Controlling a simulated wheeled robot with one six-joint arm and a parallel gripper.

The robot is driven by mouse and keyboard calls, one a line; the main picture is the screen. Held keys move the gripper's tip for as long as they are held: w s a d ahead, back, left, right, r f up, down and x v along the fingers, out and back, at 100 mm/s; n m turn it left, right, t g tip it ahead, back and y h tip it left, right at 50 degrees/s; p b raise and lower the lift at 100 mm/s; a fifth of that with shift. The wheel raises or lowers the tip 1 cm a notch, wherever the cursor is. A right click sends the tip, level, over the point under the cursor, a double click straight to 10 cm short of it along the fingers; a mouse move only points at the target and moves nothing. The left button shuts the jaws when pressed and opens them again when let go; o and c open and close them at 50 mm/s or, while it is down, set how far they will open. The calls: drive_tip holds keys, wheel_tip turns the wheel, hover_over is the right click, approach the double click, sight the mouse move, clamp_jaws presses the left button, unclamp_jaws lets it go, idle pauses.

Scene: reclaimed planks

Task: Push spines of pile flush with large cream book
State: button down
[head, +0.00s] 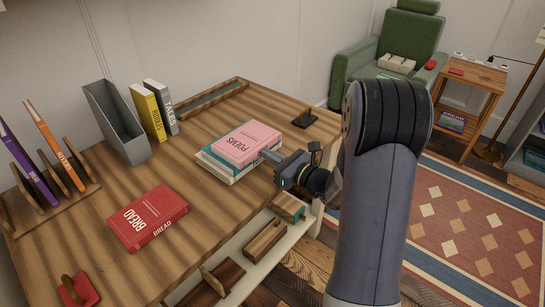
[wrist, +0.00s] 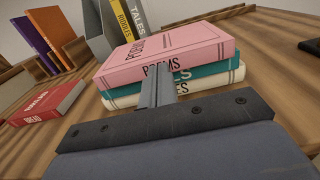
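A pile of three books lies on the wooden desk. The pink POEMS book (head: 246,142) is on top, the teal book (head: 208,158) is under it, and the large cream book (head: 230,180) is at the bottom. In the wrist view the spines of the pink (wrist: 190,61), teal (wrist: 208,77) and cream (wrist: 215,88) books face me, stacked nearly in line; small offsets are hard to judge. My gripper (head: 268,155) is at the spine side of the pile. Its fingers (wrist: 156,85) are together, pointing at the pink and teal spines and hiding part of them. I cannot tell whether they touch.
A red BREAD book (head: 148,215) lies left of the pile. Behind stand a grey file holder (head: 118,120) and upright yellow (head: 147,112) and grey (head: 160,105) books. A dark stand (head: 303,119) is at the back right. The desk around the pile is clear.

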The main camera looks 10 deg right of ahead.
drive_tip(key=shift+w+a, duration=0.3)
drive_tip(key=shift+w, duration=0.15)
drive_tip(key=shift+s+d, duration=0.1)
drive_tip(key=shift+b+v, duration=0.3)
drive_tip(key=shift+v, duration=1.6)
drive_tip(key=shift+p+x, duration=0.3)
drive_tip(key=shift+x, duration=1.6)
drive_tip(key=shift+s+d, duration=0.25)
drive_tip(key=shift+s, duration=0.15)
drive_tip(key=shift+f, duration=0.1)
